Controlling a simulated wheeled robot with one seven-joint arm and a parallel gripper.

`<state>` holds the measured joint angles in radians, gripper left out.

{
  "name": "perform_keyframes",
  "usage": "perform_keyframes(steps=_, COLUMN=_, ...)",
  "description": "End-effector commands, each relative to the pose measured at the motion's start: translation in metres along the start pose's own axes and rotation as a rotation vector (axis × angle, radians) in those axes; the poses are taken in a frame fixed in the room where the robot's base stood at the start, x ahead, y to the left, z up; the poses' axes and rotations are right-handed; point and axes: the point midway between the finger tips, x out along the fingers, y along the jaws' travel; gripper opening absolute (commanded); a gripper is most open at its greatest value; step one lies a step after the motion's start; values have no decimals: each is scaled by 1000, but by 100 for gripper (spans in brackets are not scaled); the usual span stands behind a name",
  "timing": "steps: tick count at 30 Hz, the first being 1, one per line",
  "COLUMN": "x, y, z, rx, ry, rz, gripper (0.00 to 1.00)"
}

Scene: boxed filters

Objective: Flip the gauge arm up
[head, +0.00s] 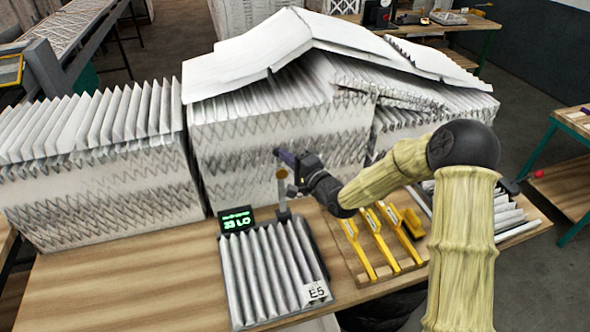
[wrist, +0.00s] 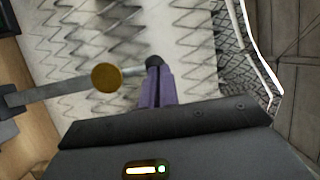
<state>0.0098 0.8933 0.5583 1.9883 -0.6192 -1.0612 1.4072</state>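The gauge arm (head: 282,190) is a thin pale bar with a gold disc near its end. It stands roughly upright from a small dark mount at the back edge of the pleated filter labelled E5 (head: 262,285). In the wrist view the gauge arm (wrist: 60,90) runs from the left edge to the gold disc. My gripper (head: 279,154) is just above and beside the disc in the head view.
A small display (head: 236,219) with green text stands left of the gauge. Yellow tools (head: 381,240) lie on a board to the right. Large pleated filter stacks (head: 100,190) rise behind, close to my gripper. The wooden table's left front (head: 110,290) is clear.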

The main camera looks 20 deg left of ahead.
Motion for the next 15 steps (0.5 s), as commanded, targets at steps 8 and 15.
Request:
perform_keyframes(steps=8, x=-19, y=-7, z=-3, rx=-2, ry=1, rz=-7, gripper=0)
perform_keyframes(steps=15, x=-62, y=-9, z=0, rx=-3, ry=-9, rz=-4, gripper=0)
